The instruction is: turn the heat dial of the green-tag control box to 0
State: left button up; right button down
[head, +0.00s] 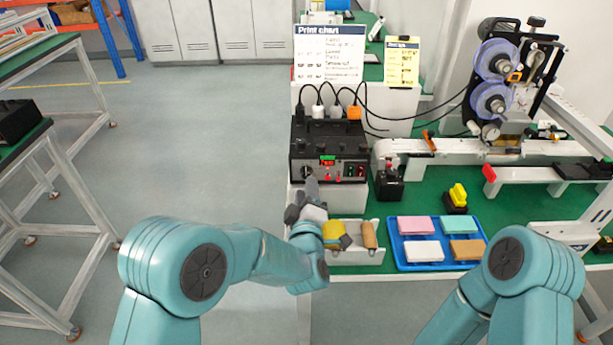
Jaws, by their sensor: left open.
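The black control box (330,137) stands on a light block at the back left of the green bench. A small green tag (327,161) shows on its front. A dark round dial (306,172) is at the lower left of that front, partly hidden by my left gripper. My left gripper (311,186) is open, its fingers pointing up at the dial from just in front and below. I cannot tell whether they touch it. The dial's pointer and numbers are too small to read. My right arm enters at the lower right, but its gripper is out of view.
Cables run from plugs on top of the box. A white bin (366,257) with a yellow item and a brown roll sits beside my left wrist. A blue tray (400,262) of coloured blocks lies to its right. A coding machine (505,85) with purple reels stands at the back right.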

aim_at(306, 175)
pick_arm(q)
jog(key=shift+w, duration=2.3)
grip_shut()
jog(key=shift+r+n+b, duration=0.15)
jog(key=shift+n+b, duration=11.85)
jog(key=shift+b, duration=4.35)
pick_arm(e)
notch_tip(306, 175, down, 32)
jog(key=w+d, duration=0.1)
jog(key=shift+w+r+m+t, duration=0.15)
jog(key=shift+w+m+t, duration=0.05)
jog(key=shift+m+t, duration=0.1)
jog(key=shift+d, duration=0.15)
